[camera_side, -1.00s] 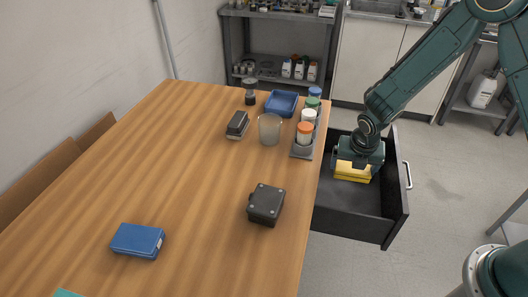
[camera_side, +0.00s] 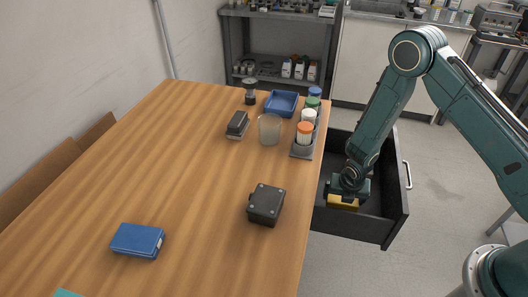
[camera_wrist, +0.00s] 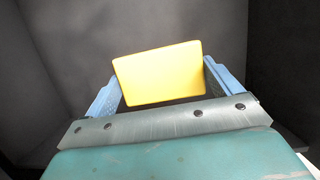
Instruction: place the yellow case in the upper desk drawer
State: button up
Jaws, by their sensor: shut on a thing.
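The yellow case (camera_side: 343,202) is inside the open upper desk drawer (camera_side: 377,229), low between its dark walls. My gripper (camera_side: 347,192) reaches down into the drawer and is shut on the case. In the wrist view the yellow case (camera_wrist: 160,73) sits between the two blue fingers of my gripper (camera_wrist: 164,86), slightly tilted in the picture. The dark drawer interior (camera_wrist: 285,70) surrounds it there. I cannot tell whether the underside of the case touches the drawer floor.
The wooden desk (camera_side: 190,170) is left of the drawer. Near its right edge stand a rack with capped bottles (camera_side: 305,133), a clear cup (camera_side: 269,129) and a blue tray (camera_side: 282,103). A black case (camera_side: 266,204) and a blue case (camera_side: 137,241) lie nearer.

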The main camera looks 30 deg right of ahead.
aim_at(341, 205)
jog(key=shift+f, duration=0.4)
jog(key=shift+f, duration=1.85)
jog(key=shift+f, duration=0.15)
jog(key=o, duration=0.7)
jog(key=shift+o, duration=0.2)
jog(key=v, duration=1.2)
